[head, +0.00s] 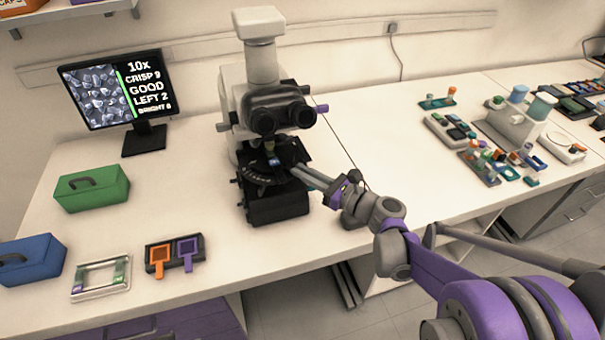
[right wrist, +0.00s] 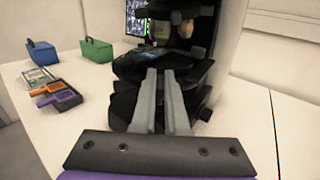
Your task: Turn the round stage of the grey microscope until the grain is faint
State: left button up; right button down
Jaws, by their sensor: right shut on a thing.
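The grey microscope (head: 262,85) stands on the bench, with dark eyepieces and a dark base. Its round stage (head: 257,172) is a dark disc with pale marks on its rim, partly hidden by my gripper and the microscope head. My right gripper (head: 297,169) reaches in from the right and is shut at the stage's right side. In the right wrist view its two fingers (right wrist: 160,78) point at the dark stage area; the exact contact is hard to see. The monitor (head: 112,92) shows many pale grey grains on dark, clearly visible. My left gripper is not in view.
The screen reads 10x, CRISP 9, GOOD, LEFT 2 and a BRIGHT line. A green box (head: 92,190), a blue box (head: 30,260), a slide frame (head: 100,280) and an orange-and-purple holder (head: 174,253) lie left.

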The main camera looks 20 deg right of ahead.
jog(key=w+d+n+g+y, duration=0.1)
jog(key=d+n+g+y, duration=0.1)
jog(key=shift+w+y, duration=0.3)
jog(key=shift+w, duration=0.1)
jog(key=shift+w+d, duration=0.65)
jog(key=shift+w, duration=0.35)
jog(key=c, duration=0.9)
grip_release()
jog(key=shift+c, duration=0.2)
send_near(294, 154)
jog(key=v, duration=0.6)
jog(key=shift+w+r+b, duration=0.1)
jog(key=shift+r+b, duration=0.1)
jog(key=shift+b, duration=0.1)
